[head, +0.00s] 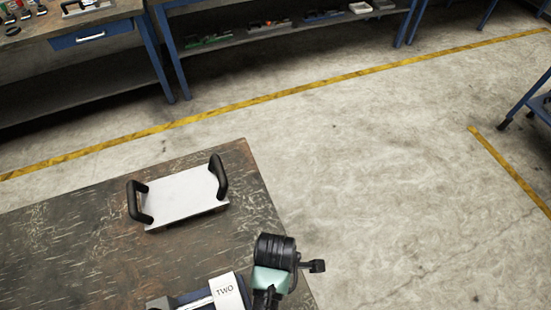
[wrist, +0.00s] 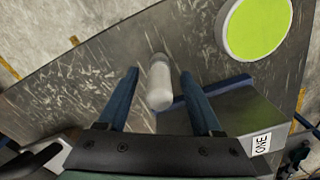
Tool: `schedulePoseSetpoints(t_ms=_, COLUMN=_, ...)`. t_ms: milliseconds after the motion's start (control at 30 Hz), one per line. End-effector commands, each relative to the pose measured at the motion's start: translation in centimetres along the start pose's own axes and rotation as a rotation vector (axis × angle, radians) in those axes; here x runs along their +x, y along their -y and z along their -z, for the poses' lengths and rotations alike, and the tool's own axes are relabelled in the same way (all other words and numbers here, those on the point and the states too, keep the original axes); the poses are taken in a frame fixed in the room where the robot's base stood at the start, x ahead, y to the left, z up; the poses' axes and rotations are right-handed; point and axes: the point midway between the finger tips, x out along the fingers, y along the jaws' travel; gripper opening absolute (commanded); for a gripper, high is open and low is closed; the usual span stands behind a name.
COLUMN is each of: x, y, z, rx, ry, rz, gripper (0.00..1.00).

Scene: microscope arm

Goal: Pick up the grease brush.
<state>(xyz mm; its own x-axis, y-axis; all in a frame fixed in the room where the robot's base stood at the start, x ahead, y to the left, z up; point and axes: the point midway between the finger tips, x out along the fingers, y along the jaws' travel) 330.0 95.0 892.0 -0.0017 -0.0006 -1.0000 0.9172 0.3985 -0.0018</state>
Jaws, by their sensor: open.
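In the wrist view, my gripper (wrist: 160,75) is open, with its two blue fingers spread. A pale grey, rounded, cylinder-like object (wrist: 160,88) shows between the fingers. It has a narrower, darker far end, and no bristles are visible. It may be the grease brush, but I cannot tell for sure. Neither finger clearly touches it. In the head view, a black and teal part (head: 272,268), probably my wrist, is over the table's near right edge. The fingers are hidden in that view.
A dark worn table (head: 60,245) carries a pale tray (head: 185,196) with two black handles. A holder labelled TWO (head: 229,292) is at the near edge. The wrist view shows a green disc (wrist: 256,27) and a label ONE (wrist: 262,144). Open floor lies right.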

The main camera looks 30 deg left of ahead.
Motion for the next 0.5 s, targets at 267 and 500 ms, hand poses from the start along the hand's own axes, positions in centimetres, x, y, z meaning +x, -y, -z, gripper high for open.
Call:
schedulePoseSetpoints(t_ms=267, x=1.24, y=-0.04, z=0.0, rx=-0.001, ry=0.0, rz=-0.002, gripper=0.67)
schedulePoseSetpoints(t_ms=500, x=1.2, y=-0.04, z=0.0, rx=-0.001, ry=0.0, rz=-0.002, gripper=0.4)
